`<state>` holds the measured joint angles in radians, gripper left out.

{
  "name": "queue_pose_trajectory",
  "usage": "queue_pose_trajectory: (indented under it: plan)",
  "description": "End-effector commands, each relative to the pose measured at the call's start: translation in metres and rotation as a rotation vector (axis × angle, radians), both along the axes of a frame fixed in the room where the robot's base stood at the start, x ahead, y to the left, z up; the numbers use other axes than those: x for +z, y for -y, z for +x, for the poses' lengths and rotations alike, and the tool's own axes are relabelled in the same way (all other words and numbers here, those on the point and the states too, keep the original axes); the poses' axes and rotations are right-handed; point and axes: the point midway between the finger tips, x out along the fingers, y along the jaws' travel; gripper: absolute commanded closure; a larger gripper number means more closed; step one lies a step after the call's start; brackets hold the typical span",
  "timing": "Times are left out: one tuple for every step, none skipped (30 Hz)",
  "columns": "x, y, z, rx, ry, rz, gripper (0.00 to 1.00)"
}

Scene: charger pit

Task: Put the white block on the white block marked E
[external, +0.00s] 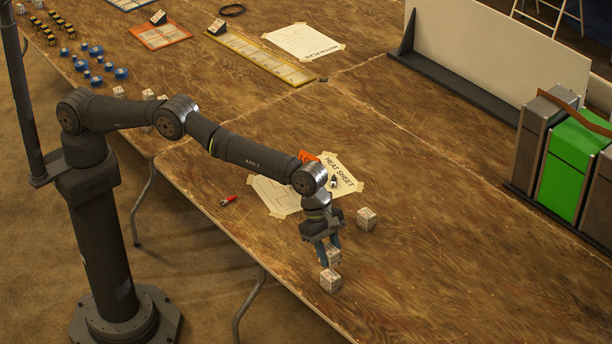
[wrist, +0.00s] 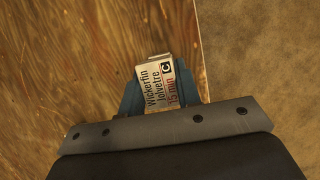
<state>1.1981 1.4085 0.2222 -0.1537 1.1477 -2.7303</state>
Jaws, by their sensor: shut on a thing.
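My gripper (external: 327,250) points down near the table's front edge, its blue fingers shut on a white block (external: 335,257). In the wrist view that white block (wrist: 159,88) lies between the fingers (wrist: 160,92) and shows a black C mark and printed words. A second white block (external: 330,281) is directly below it in the external view. A pale edge (wrist: 155,57) shows just past the held block in the wrist view. I cannot tell whether the two blocks touch. A third white block (external: 367,219) stands apart to the right. No E mark is readable.
A taped heat sheet (external: 341,173) and a red marker-like item (external: 229,200) lie nearby on the wooden table. The table's front edge is close to the gripper. Grey and green cases (external: 568,170) stand at the right. The table right of the blocks is clear.

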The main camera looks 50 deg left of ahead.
Motion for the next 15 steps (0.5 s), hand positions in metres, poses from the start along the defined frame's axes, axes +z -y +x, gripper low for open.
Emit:
queue_pose_trajectory:
  plan:
    - [-0.003, 0.0, 0.004, 0.001, 0.0, 0.0, 0.92]
    - [-0.003, 0.001, 0.005, 0.001, 0.001, -0.001, 0.92]
    - [-0.003, 0.001, 0.006, 0.001, 0.001, -0.002, 0.92]
    - [-0.004, 0.001, 0.007, 0.0, 0.001, -0.001, 0.92]
    - [-0.005, 0.001, 0.007, 0.0, 0.0, -0.001, 0.92]
    - [-0.007, 0.001, 0.007, 0.001, 0.0, 0.0, 0.92]
    - [-0.01, 0.0, 0.007, 0.001, 0.0, 0.001, 0.92]
    - [-0.014, 0.0, 0.007, 0.001, 0.0, 0.001, 0.92]
    - [-0.02, 0.0, 0.007, 0.001, -0.001, 0.002, 0.92]
    - [-0.024, 0.0, 0.006, 0.001, -0.001, 0.003, 0.92]
    - [-0.029, 0.0, 0.006, 0.001, -0.001, 0.002, 0.92]
    - [-0.035, 0.0, 0.006, 0.001, -0.001, 0.001, 0.92]
    - [-0.039, 0.0, 0.006, 0.001, -0.001, 0.002, 0.92]
    - [-0.042, 0.0, 0.006, 0.001, -0.001, 0.001, 0.92]
    - [-0.044, 0.0, 0.006, 0.0, 0.0, 0.001, 0.92]
